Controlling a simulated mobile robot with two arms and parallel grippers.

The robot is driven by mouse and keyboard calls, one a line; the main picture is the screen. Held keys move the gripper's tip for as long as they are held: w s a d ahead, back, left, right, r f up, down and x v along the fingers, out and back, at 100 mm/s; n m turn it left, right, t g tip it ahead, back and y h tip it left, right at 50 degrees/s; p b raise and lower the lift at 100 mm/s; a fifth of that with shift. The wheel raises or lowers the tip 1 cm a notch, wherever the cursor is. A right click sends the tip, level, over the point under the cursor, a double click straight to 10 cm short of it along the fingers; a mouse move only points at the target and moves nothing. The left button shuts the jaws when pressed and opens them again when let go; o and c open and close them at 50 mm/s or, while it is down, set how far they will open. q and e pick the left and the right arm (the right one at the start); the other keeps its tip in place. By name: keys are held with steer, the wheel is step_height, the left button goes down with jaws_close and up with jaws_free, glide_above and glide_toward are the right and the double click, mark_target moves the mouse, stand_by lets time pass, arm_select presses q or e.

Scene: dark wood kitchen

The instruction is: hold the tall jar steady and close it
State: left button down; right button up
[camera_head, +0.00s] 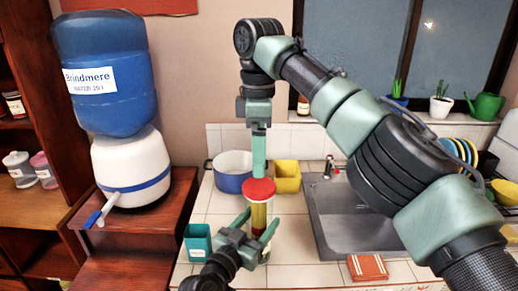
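The tall jar (258,216) stands upright on the tiled counter, with yellowish contents. A round red lid (259,190) is at its top; I cannot tell whether it is seated or just above the rim. My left gripper (258,222) comes in low from the front, with one finger on each side of the jar's body, seemingly against it. My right gripper (259,176) points straight down from above, its tips at the lid's upper edge. Its fingers line up edge-on, so their gap is hidden.
A blue-and-white pot (231,174) and a yellow container (287,176) stand close behind the jar. A teal box (198,241) is at left, the sink (345,225) at right. A reddish-brown block (367,268) lies at the front. A water dispenser (130,165) stands far left.

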mark_target(259, 186)
step_height(259, 186, down, 8)
steer(key=shift+r, duration=0.25)
steer(key=c, duration=1.5)
steer(key=m, duration=0.8)
steer(key=shift+m, duration=0.3)
steer(key=o, duration=1.6)
step_height(259, 186, up, 8)
steer(key=shift+f, duration=0.25)
